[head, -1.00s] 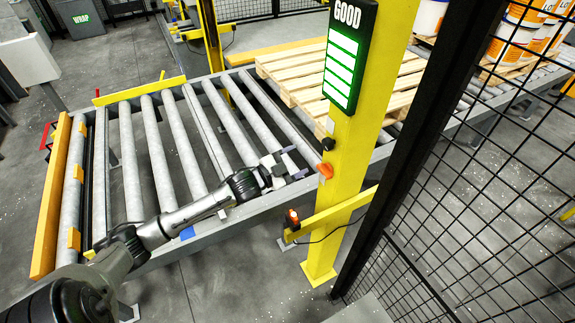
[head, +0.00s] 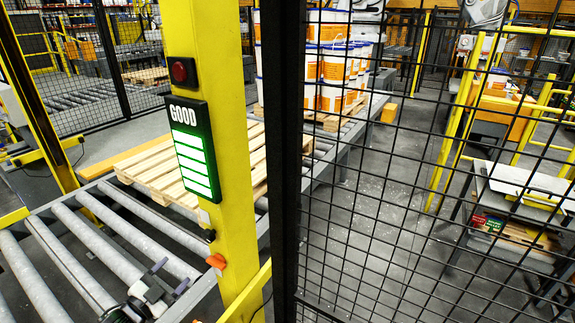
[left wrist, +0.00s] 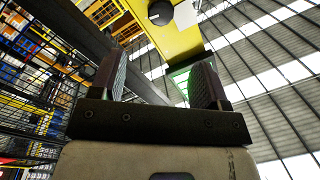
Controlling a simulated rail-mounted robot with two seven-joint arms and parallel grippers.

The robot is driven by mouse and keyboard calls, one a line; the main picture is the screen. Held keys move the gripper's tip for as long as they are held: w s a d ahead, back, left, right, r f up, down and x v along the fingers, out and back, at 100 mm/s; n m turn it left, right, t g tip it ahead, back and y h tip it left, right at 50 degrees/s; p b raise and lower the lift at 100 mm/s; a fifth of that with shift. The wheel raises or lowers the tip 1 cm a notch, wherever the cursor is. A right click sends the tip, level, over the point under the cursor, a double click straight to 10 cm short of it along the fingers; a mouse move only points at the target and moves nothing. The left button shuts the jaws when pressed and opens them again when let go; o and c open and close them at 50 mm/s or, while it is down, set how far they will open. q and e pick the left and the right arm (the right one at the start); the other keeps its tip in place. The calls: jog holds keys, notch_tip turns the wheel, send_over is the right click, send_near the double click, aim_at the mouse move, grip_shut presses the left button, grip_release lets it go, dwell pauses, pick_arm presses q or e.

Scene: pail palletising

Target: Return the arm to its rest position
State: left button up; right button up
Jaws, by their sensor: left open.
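My left gripper (head: 168,284) is at the lower left of the head view, over the roller conveyor (head: 70,240) and close to the yellow post (head: 225,90). In the left wrist view its two fingers (left wrist: 160,85) stand apart with nothing between them. Beyond them is a yellow surface (left wrist: 165,30) with a dark round knob (left wrist: 161,12) and a green glow. The rest of my left arm is mostly out of the head view. My right gripper is not in view.
The post carries a lit GOOD panel (head: 192,152), a red light (head: 182,71) and an orange sensor (head: 216,262). Black mesh fence (head: 420,200) fills the right side. An empty wooden pallet (head: 160,170) lies on the rollers. White-and-orange pails (head: 335,80) stand stacked behind.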

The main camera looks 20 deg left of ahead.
pick_arm(q)
jog(key=shift+f, duration=0.1)
jog(key=s+a+f+n+g+y, duration=0.2)
jog(key=s+f+n+g+y, duration=0.2)
jog(key=f+g+y, duration=0.25)
jog(key=s+d+f+n+g+h, duration=0.2)
jog(key=s+d+f+g, duration=0.25)
jog(key=s+d, duration=0.85)
jog(key=s+d+f+n+g+h, duration=0.2)
jog(key=s+d+f+g, duration=0.3)
jog(key=s+d, duration=0.7)
notch_tip(320, 180, up, 20)
jog(key=s+a+t+p, duration=0.1)
jog(key=a+p, duration=0.1)
jog(key=p, duration=1.9)
jog(key=shift+s+f, duration=0.15)
jog(key=shift+s, duration=0.1)
